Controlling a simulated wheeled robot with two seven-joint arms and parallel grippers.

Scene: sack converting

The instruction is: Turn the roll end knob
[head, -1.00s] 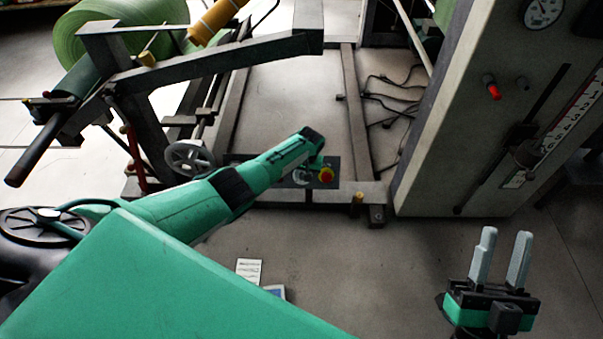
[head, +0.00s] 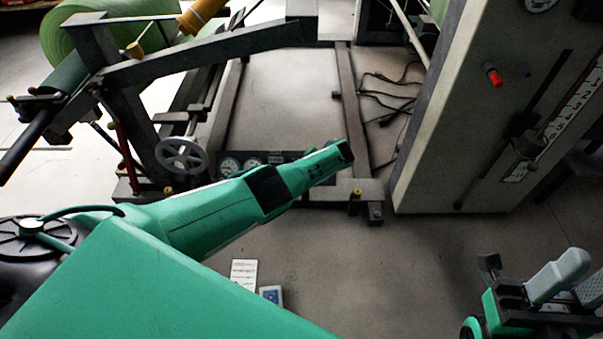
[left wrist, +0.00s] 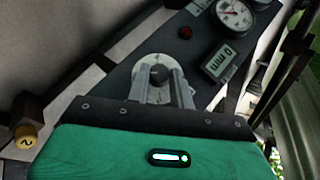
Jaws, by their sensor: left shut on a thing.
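The knob (left wrist: 159,74) is a dark round cap on a pale marked dial, set in a dark panel (left wrist: 150,47) in the left wrist view. My left gripper (left wrist: 160,86) has its two grey fingers on either side of the knob and is shut on it. In the head view my left arm crosses the panel (head: 290,157) and hides the knob and the fingertips. My right gripper (head: 574,284) is at the lower right of the head view, open and empty, with a gap between its fingers.
The panel also carries a round gauge (left wrist: 234,15), a display reading 0 mm (left wrist: 219,61) and a red button (left wrist: 185,32). A handwheel (head: 182,157) and a green roll (head: 75,35) are at the left. A tall grey cabinet (head: 450,140) stands at the right.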

